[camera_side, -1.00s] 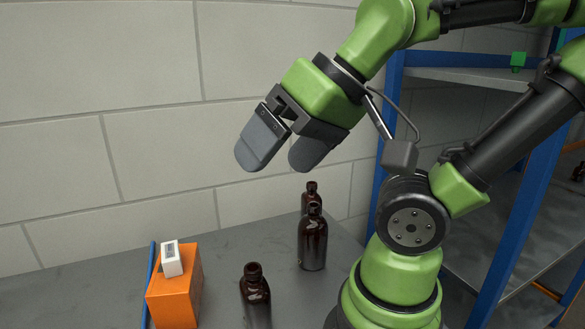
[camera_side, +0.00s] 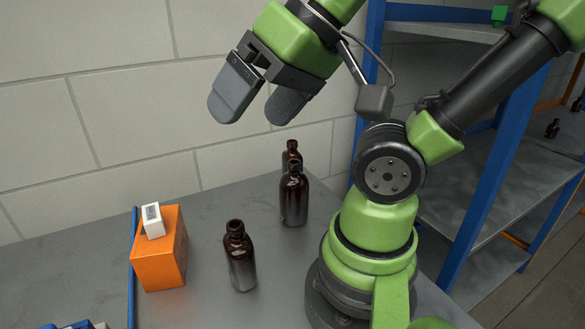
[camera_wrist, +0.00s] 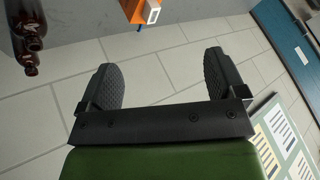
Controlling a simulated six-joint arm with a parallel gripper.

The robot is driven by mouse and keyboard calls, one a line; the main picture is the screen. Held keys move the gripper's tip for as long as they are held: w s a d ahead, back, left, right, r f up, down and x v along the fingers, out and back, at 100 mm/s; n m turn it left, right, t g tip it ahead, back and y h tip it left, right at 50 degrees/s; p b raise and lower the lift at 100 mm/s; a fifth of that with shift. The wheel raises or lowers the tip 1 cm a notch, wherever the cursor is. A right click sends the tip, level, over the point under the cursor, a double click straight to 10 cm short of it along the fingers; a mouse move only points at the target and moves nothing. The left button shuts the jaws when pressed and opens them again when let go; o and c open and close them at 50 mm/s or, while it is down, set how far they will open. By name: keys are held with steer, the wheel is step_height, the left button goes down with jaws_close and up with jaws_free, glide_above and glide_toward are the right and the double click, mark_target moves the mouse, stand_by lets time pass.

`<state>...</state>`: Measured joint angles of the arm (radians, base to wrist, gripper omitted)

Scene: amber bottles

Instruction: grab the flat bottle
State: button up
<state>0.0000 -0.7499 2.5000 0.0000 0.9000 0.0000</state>
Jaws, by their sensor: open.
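Several dark amber bottles stand upright on the grey table. In the side view, one bottle (camera_side: 241,262) is nearest, another bottle (camera_side: 293,203) stands farther back, and a third bottle (camera_side: 291,149) is mostly hidden behind it. I see none lying down and cannot tell which is the flat one. My gripper (camera_side: 253,112) is open and empty, well above the bottles. In the wrist view my gripper (camera_wrist: 160,62) has its fingers apart with only wall between them. Two bottles show cut off at the top left there, the clearer being one bottle (camera_wrist: 30,25).
An orange box (camera_side: 160,252) with a small white box (camera_side: 153,220) on it stands left of the bottles, beside a blue edge strip (camera_side: 132,270). A tiled wall (camera_side: 110,130) is behind. A blue-framed shelf (camera_side: 480,190) is at the right.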

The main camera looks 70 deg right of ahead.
steer(key=c, duration=0.6)
steer(key=w+d+r+m+g+h, duration=0.1)
steer(key=w+d+m+g+h, duration=0.1)
steer(key=w+d+m, duration=0.55)
steer(key=m+g, duration=0.5)
steer(key=m, duration=2.1)
glide_above(293, 141)
steer(key=f, duration=1.6)
steer(key=shift+w+a, duration=0.1)
steer(key=shift+a, duration=0.15)
steer(key=shift+d+f, duration=0.2)
steer(key=shift+f, duration=2.8)
